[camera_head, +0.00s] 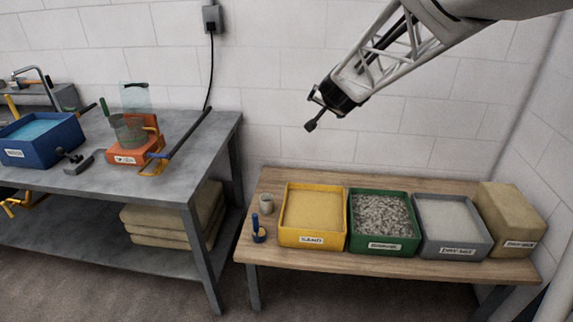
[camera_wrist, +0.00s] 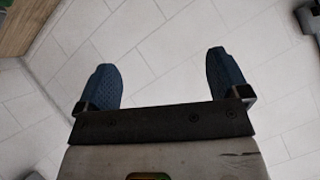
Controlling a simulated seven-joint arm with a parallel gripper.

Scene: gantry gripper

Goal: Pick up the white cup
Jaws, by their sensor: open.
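A small pale cup (camera_head: 267,205), off-white to grey, stands at the left end of the wooden table (camera_head: 330,262), beside the yellow sand bin. My gripper (camera_head: 313,112) is high above the table in front of the white wall, well above and to the right of the cup and far from touching it. In the wrist view my gripper (camera_wrist: 160,66) shows two blue fingers spread apart with only pale wall blocks between them. The cup is not seen in the wrist view.
A small blue object (camera_head: 258,232) stands in front of the cup. The yellow bin (camera_head: 312,240), green gravel bin (camera_head: 375,246) and grey bin (camera_head: 452,246) fill the table's middle, with a tan bag (camera_head: 512,215) at right. A metal bench (camera_head: 190,178) stands to the left.

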